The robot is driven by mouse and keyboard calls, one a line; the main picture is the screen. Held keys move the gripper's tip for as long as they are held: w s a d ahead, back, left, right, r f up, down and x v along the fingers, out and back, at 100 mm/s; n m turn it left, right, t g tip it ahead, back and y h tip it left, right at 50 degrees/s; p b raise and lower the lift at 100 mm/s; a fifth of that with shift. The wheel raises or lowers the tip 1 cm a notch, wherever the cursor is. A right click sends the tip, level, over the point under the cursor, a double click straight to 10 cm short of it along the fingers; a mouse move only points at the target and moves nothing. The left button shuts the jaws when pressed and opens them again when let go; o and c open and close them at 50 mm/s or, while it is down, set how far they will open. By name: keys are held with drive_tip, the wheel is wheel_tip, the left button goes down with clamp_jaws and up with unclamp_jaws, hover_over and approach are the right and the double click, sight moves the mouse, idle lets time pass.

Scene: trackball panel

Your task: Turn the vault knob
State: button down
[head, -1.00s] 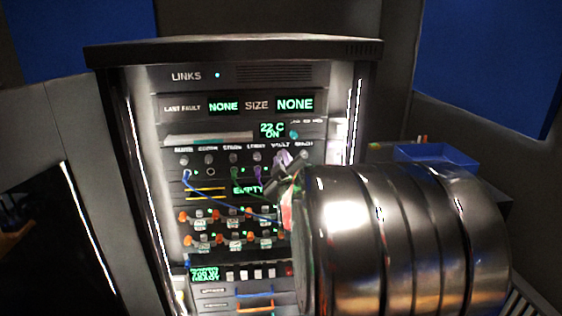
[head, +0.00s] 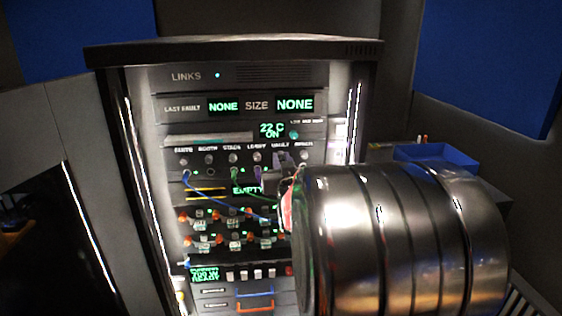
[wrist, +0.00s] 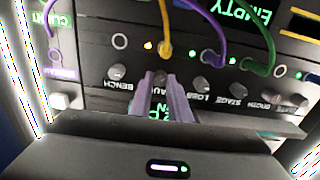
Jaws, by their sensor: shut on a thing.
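In the head view my gripper (head: 284,160) is at the VAULT position, small and dim, partly hidden by my large metal arm link. The knob's pointer direction cannot be made out.
The bench knob (wrist: 117,72) and lobby knob (wrist: 201,84) flank the fingers closely. Purple (wrist: 205,22), yellow (wrist: 163,25) and green (wrist: 262,45) cables hang from sockets near the knobs. A blue tray (head: 436,156) stands right of the rack.

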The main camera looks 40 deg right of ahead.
drive_tip(key=m, duration=0.4)
drive_tip(key=shift+w+a+f+m, duration=0.1)
drive_tip(key=shift+f+m, duration=0.2)
drive_tip(key=shift+m, duration=2.3)
drive_tip(key=c, duration=2)
unclamp_jaws()
drive_tip(key=o, duration=0.3)
drive_tip(key=shift+r, duration=0.15)
drive_tip(key=shift+o, duration=0.2)
drive_tip(key=v, duration=1.3)
drive_tip(key=shift+s+a, duration=0.25)
drive_tip(key=shift+s, duration=0.05)
